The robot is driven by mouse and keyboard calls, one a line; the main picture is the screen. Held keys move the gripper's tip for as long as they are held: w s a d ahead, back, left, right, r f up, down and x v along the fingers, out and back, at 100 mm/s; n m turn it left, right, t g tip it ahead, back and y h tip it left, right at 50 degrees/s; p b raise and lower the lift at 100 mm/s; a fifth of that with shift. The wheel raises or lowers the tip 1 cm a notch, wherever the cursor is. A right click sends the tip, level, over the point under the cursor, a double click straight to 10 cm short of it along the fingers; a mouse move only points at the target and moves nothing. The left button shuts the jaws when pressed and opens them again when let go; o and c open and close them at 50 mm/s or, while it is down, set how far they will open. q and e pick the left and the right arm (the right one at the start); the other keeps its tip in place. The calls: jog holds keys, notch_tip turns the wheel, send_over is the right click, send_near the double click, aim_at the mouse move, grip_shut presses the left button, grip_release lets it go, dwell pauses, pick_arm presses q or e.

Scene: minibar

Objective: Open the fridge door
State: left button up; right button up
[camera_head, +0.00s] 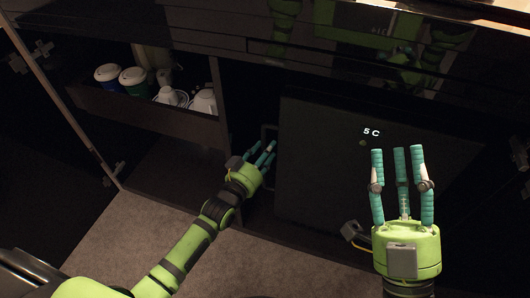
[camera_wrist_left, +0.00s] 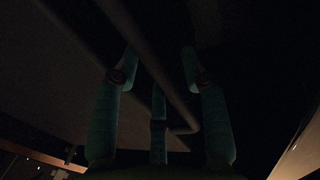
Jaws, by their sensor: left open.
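The fridge door (camera_head: 325,165) is a dark panel at centre right with a lit "5 C" display. It looks shut, though the darkness hides its edges. A dark bar handle (camera_head: 267,131) stands at its left edge. My left gripper (camera_head: 266,150) is at the handle with its fingers spread. In the left wrist view the handle (camera_wrist_left: 165,75) runs between the open fingers of my left gripper (camera_wrist_left: 160,75); I cannot tell whether they touch it. My right gripper (camera_head: 398,155) is open and empty, fingers pointing up the picture, in front of the door's right part.
A glossy dark counter (camera_head: 350,45) lies above the fridge. Carpet (camera_head: 150,230) is clear in front.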

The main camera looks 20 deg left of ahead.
pick_arm(q)
grip_shut()
